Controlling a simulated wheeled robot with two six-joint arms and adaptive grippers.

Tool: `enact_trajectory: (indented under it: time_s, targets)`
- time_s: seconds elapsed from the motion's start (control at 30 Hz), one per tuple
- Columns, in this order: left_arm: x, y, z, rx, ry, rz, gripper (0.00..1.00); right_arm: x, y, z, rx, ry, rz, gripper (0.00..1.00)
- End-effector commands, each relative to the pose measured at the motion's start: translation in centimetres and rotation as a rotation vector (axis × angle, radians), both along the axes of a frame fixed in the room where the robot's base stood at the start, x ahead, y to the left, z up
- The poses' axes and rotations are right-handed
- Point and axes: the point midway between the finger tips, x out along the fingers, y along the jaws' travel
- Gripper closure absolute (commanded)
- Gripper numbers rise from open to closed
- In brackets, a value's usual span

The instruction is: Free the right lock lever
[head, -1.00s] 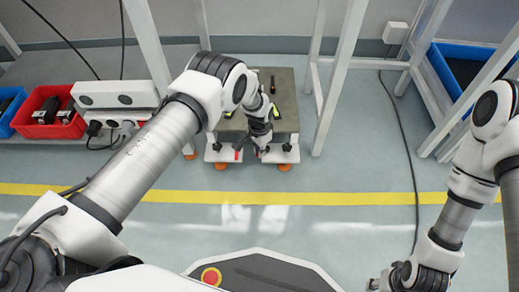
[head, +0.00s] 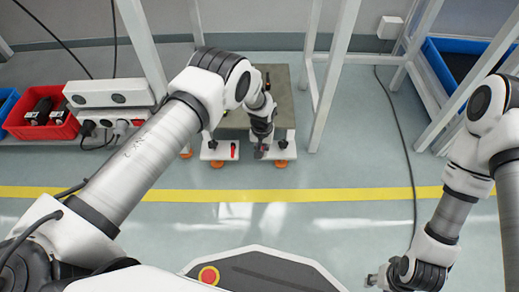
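A low cart (head: 284,108) with a grey top, white front feet and orange wheels stands beyond the yellow floor line. A small red lever (head: 233,150) shows upright on its left front foot. The finger opening is too small to tell. My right gripper (head: 372,281) hangs low at the bottom right, away from the cart.
White rack posts (head: 329,82) stand close to the cart's right side. A red bin (head: 42,115) and a white socket box (head: 108,94) are at the left. A blue bin (head: 459,66) is at the right. The floor before the cart is clear.

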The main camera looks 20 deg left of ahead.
Motion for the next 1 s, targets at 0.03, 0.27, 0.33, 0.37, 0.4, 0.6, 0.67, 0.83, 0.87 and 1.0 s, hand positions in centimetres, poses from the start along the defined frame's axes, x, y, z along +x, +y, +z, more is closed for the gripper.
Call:
enact_trajectory:
  time_s: [0.03,0.27,0.33,0.37,0.4,0.6,0.67,0.83,0.87,1.0]
  targets:
    - [-0.04,-0.12,-0.15,0.001,0.001,0.028,1.0,0.01,-0.01,-0.21,0.0,0.0,0.0,0.6]
    - [0.0,-0.48,-0.13,0.001,0.002,0.138,1.0,0.03,-0.01,-0.49,0.0,-0.001,-0.001,0.6]
    - [0.01,-0.55,-0.12,0.001,0.003,0.157,1.0,0.04,-0.02,-0.53,0.0,-0.001,-0.001,0.6]
    - [0.01,-0.57,-0.11,0.002,0.003,0.164,1.0,0.04,-0.02,-0.54,0.0,-0.001,-0.001,0.6]
    - [0.03,-0.59,-0.11,0.002,0.003,0.171,1.0,0.04,-0.02,-0.56,0.0,-0.001,-0.001,0.6]
    - [0.03,-0.65,-0.08,0.002,0.003,0.186,1.0,0.04,-0.02,-0.57,0.0,-0.001,-0.001,0.6]
    - [0.03,-0.66,-0.08,0.002,0.003,0.186,1.0,0.04,-0.02,-0.57,0.0,-0.001,-0.001,0.6]
    - [0.02,-0.66,-0.08,0.001,0.003,0.186,1.0,0.04,-0.02,-0.57,0.0,-0.001,-0.001,0.6]
    - [0.02,-0.66,-0.08,0.001,0.003,0.186,1.0,0.04,-0.02,-0.57,0.0,-0.001,-0.001,0.6]
    - [0.05,-0.67,-0.06,0.001,0.002,0.185,0.62,0.04,-0.02,-0.56,0.0,-0.001,-0.001,0.6]
